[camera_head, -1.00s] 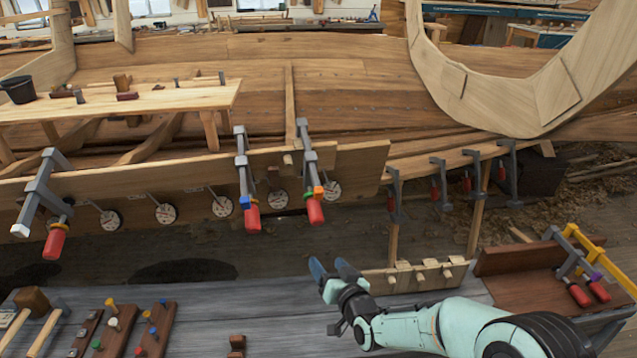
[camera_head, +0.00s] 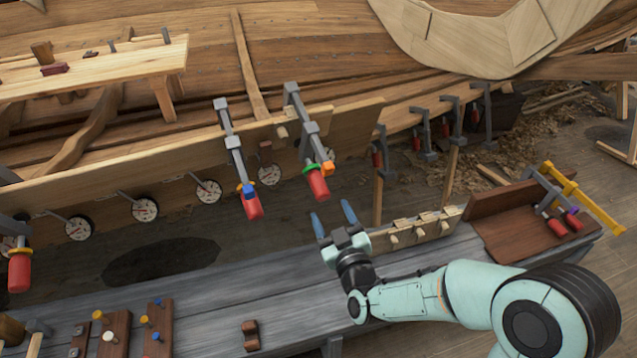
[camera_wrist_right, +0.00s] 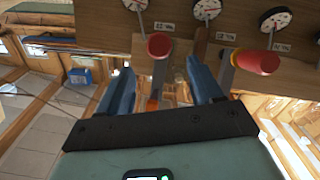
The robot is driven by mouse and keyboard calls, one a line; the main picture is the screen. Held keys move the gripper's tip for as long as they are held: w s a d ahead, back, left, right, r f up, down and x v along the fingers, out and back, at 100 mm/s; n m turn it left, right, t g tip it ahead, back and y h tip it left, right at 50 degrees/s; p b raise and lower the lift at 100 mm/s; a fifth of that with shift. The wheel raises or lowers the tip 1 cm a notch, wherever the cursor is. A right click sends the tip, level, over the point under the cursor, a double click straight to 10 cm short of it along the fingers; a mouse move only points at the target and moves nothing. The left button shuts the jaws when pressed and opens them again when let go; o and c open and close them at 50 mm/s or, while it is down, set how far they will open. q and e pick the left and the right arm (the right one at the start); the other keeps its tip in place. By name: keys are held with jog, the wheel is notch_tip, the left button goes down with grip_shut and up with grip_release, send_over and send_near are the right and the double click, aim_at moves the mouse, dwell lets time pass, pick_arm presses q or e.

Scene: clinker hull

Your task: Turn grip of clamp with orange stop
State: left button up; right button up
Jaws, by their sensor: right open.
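The clamp with the orange stop (camera_head: 328,169) hangs on the plank right of centre in the head view. It has a grey bar, a green ring and a red grip (camera_head: 318,186) at its lower end. My right gripper (camera_head: 334,219) is open and empty, its blue fingers pointing up just below that grip, apart from it. In the right wrist view, the open fingers (camera_wrist_right: 160,85) frame a grey bar with a small orange patch; a red grip (camera_wrist_right: 159,46) shows above. I cannot tell surely which clamp that is. My left gripper is out of view.
A similar clamp with a blue stop and red grip (camera_head: 254,207) hangs close to the left. Round dials (camera_head: 209,191) line the plank. A pegged wooden rack (camera_head: 420,230) stands on the bench right of my gripper. The bench middle is mostly clear.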

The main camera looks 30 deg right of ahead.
aim_at(318, 185)
jog(key=x, duration=1)
jog(key=shift+w, duration=0.3)
jog(key=c, duration=1)
